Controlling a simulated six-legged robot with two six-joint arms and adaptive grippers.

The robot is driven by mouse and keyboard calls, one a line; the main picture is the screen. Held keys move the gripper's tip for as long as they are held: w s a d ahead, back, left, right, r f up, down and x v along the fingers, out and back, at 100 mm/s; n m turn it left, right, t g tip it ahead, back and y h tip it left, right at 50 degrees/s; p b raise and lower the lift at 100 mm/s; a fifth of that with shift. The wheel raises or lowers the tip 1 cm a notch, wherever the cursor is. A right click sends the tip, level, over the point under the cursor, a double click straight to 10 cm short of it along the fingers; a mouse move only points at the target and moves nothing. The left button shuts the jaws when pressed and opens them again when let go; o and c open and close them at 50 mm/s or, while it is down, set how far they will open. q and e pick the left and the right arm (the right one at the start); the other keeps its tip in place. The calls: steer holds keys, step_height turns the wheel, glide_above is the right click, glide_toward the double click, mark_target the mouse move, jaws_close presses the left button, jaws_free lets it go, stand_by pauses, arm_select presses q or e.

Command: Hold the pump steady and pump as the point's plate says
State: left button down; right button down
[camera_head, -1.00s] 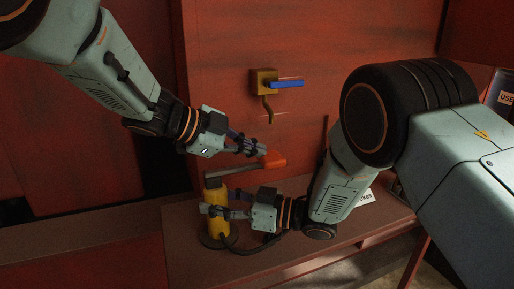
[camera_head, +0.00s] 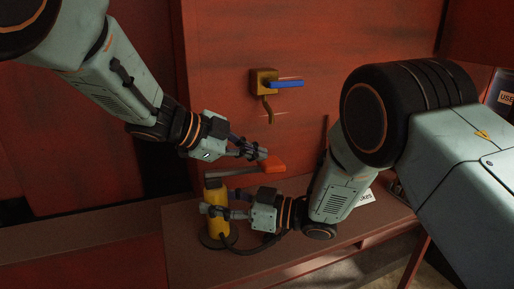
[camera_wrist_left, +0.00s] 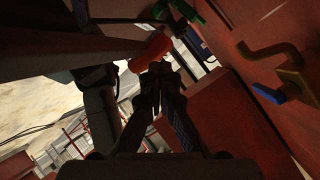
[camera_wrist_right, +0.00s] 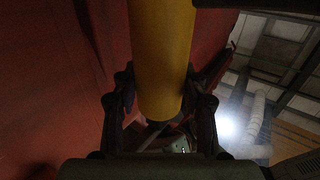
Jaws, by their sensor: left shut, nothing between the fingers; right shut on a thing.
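The pump is a yellow cylinder (camera_head: 214,199) upright on a dark round base on the bench. Its grey lever (camera_head: 232,172) runs right, nearly level, to an orange-red grip (camera_head: 273,164). My left gripper (camera_head: 260,153) is shut with nothing between its fingers, against or just above the grip; contact is unclear. In the left wrist view the grip (camera_wrist_left: 150,53) is right beside the fingertips. My right gripper (camera_head: 207,209) is shut around the yellow body, which the right wrist view shows between its fingers (camera_wrist_right: 160,60). A white plate (camera_head: 367,197) is partly hidden behind my right arm; only "KES" shows.
A brass tap (camera_head: 263,82) with a blue handle (camera_head: 287,84) sticks out of the red wall above the pump. A dark hose (camera_head: 250,248) lies on the bench (camera_head: 190,270). The bench front is clear. Another white sign (camera_head: 506,97) is at the far right.

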mark_target(249, 168)
arm_select(q)
steer(key=shift+d+f, duration=0.1)
steer(key=shift+f, duration=0.5)
stand_by(0.3)
steer(key=shift+s+a+r, duration=0.1)
steer(key=shift+a+r, duration=0.15)
steer(key=shift+r, duration=0.7)
steer(key=shift+s+a+r, duration=0.1)
steer(key=shift+a+r, duration=0.1)
steer(key=shift+r, duration=0.8)
steer(key=shift+a+r, duration=0.25)
steer(key=shift+r, duration=0.7)
steer(key=shift+s+a+r, duration=0.1)
steer(key=shift+a+r, duration=0.1)
steer(key=shift+r, duration=0.6)
steer(key=shift+s+a+r, duration=0.1)
steer(key=shift+a+r, duration=0.1)
steer(key=shift+r, duration=0.65)
steer(key=shift+a+r, duration=0.2)
steer(key=shift+r, duration=0.6)
steer(key=r, duration=0.1)
steer(key=a+r, duration=0.1)
steer(key=r, duration=0.1)
steer(key=shift+s+r, duration=0.1)
steer(key=shift+r, duration=0.2)
steer(key=shift+d+f, duration=0.1)
